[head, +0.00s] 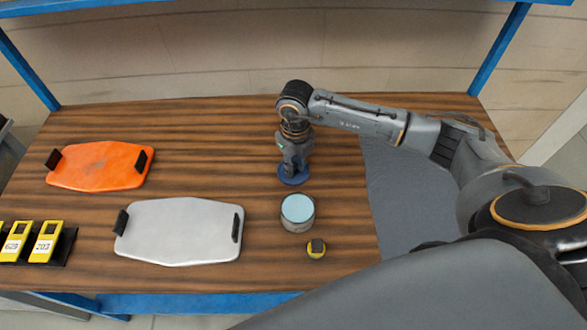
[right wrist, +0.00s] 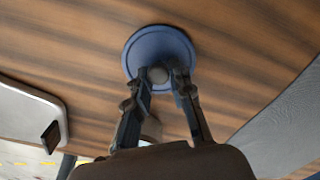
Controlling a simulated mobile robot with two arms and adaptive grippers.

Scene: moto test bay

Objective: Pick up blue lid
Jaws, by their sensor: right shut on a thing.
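The blue lid (head: 293,176) is a round dark-blue disc at the middle of the wooden table, behind the jar. In the right wrist view the blue lid (right wrist: 158,46) shows with a grey knob (right wrist: 158,75) at its centre. My right gripper (head: 293,168) points down over it, and its fingers (right wrist: 160,76) are shut on the knob. I cannot tell whether the lid touches the table or is slightly above it. An open grey jar (head: 297,222) with light-blue contents stands just in front of the lid. My left gripper is not in view.
An orange tray (head: 100,166) and a white tray (head: 178,246), both with black handles, lie on the left. A grey mat (head: 400,190) covers the right side. Yellow numbered tags (head: 45,242) stand at the left edge.

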